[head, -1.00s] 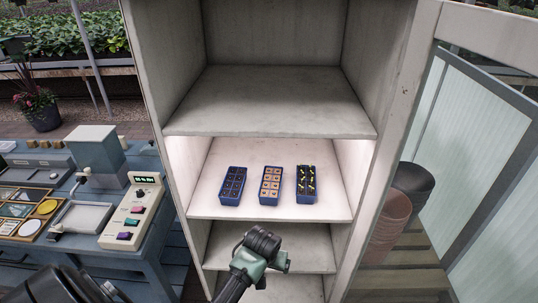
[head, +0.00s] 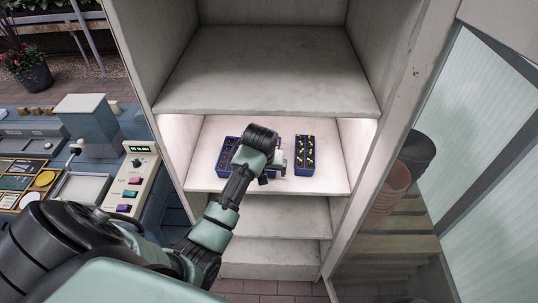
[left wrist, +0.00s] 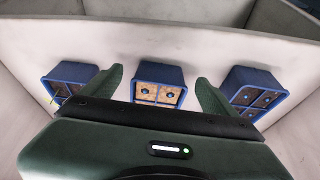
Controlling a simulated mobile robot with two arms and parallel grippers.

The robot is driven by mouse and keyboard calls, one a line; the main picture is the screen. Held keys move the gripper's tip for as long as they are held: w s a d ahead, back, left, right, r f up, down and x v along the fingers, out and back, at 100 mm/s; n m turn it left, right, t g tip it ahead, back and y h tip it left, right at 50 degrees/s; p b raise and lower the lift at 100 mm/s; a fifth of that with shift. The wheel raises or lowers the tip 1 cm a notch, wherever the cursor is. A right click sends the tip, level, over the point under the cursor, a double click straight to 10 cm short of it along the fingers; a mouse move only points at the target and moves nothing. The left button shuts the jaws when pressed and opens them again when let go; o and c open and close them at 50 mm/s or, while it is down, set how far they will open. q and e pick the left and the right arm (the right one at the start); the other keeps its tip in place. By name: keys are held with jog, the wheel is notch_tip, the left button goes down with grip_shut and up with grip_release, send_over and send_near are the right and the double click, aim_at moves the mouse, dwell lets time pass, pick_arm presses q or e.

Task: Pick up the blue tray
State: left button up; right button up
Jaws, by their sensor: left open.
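Three blue trays stand in a row on the lit shelf. The left tray (head: 228,154) holds dark cells, and the right tray (head: 304,155) has yellow bits on top. My left gripper (head: 279,161) is in front of the middle tray and hides most of it in the head view. In the left wrist view, the middle tray (left wrist: 159,75) has brown-filled cells and sits between the open fingers of my left gripper (left wrist: 160,92), with a gap at each side. The yellow-topped tray (left wrist: 70,76) is at left there, the dark-celled tray (left wrist: 260,81) at right. My right gripper is out of view.
The shelf (head: 210,178) has side walls and an empty shelf (head: 265,75) above. A blue-grey bench (head: 75,110) with a control box (head: 133,177) stands at left. Stacked pots (head: 392,185) are at right beyond the cabinet wall.

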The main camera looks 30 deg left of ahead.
pick_arm(q)
jog(key=w, duration=0.1)
jog(key=w+a+p, duration=0.1)
jog(key=w, duration=0.1)
jog(key=shift+w+a+r, duration=0.15)
jog(key=shift+a+r, duration=0.1)
jog(key=shift+a, duration=0.05)
jog(key=shift+w+a+f+p, duration=0.15)
jog(key=shift+w+f+p, duration=0.05)
jog(key=shift+w+p, duration=0.15)
jog(key=shift+w+a+f, duration=0.1)
jog(key=shift+w+f, duration=0.05)
jog(key=shift+f, duration=0.4)
jog(key=shift+c, duration=1.2)
jog(key=c, duration=1.3)
jog(key=shift+c, duration=0.2)
jog(key=shift+r, duration=0.15)
